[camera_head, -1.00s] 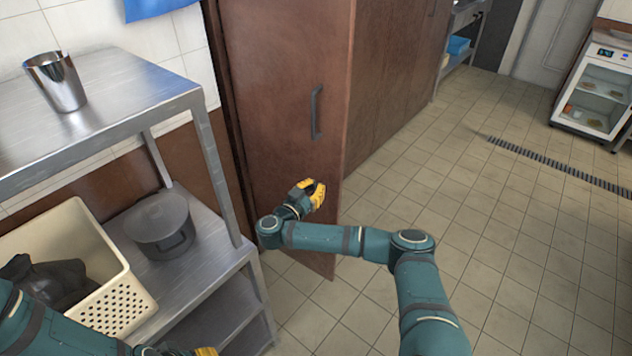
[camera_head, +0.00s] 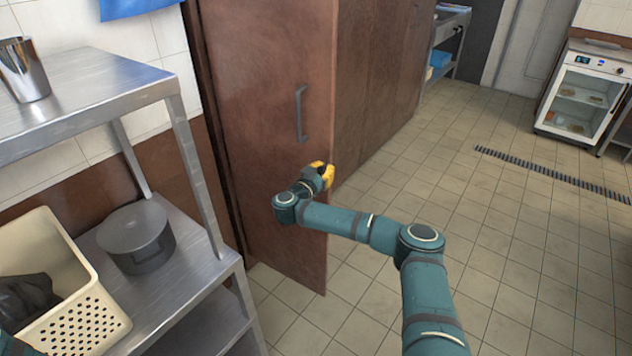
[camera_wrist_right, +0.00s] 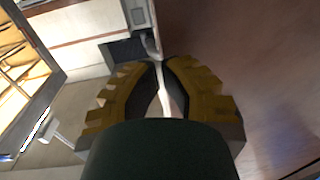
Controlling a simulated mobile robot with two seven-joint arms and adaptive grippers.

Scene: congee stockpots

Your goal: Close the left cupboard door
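The left cupboard door (camera_head: 262,80) is a tall brown panel with a dark vertical handle (camera_head: 298,113). It stands swung out from the cupboard, its handle side toward the right. My right gripper (camera_head: 325,174), with yellow fingers, is below the handle at the door's free edge. In the right wrist view, the right gripper's fingertips (camera_wrist_right: 158,64) meet with nothing seen between them. The brown door surface (camera_wrist_right: 255,60) fills the right side there, close beside the fingers; I cannot tell if they touch. My left gripper is out of view.
A steel shelf unit (camera_head: 105,82) stands at left, with a metal cup (camera_head: 24,70), a grey pot (camera_head: 136,238) and a cream crate (camera_head: 75,322). More brown cupboard panels (camera_head: 375,80) run behind the door. The tiled floor (camera_head: 480,215) at right is open.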

